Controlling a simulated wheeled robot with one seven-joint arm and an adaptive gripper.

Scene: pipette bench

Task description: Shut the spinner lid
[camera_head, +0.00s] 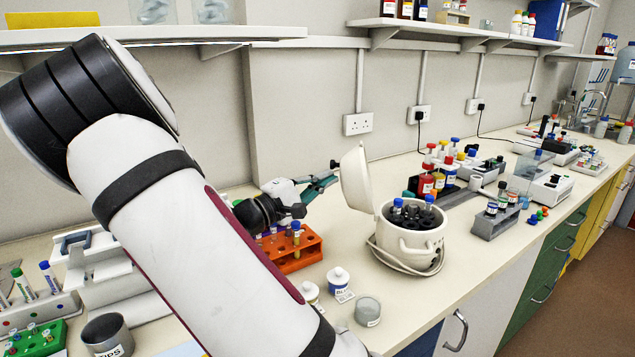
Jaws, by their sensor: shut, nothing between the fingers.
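The spinner (412,236) is a round cream-white pot on the bench with a dark rotor inside. Two blue-capped tubes stick up from the rotor. Its lid (356,179) is open, hinged at the left side and standing nearly upright. My gripper (331,172) is shut, with nothing in it. Its fingertips are just left of the lid, behind it as I look, close to its outer face. I cannot tell whether they touch it. My arm crosses the left and middle of the view and hides part of the bench.
An orange rack (292,252) with tubes stands left of the spinner. Small white bottles (338,277) and a clear jar (367,311) are in front. A grey tube rack (494,221) and a rack of colourful bottles (445,174) are to the right. A shelf (455,32) hangs above.

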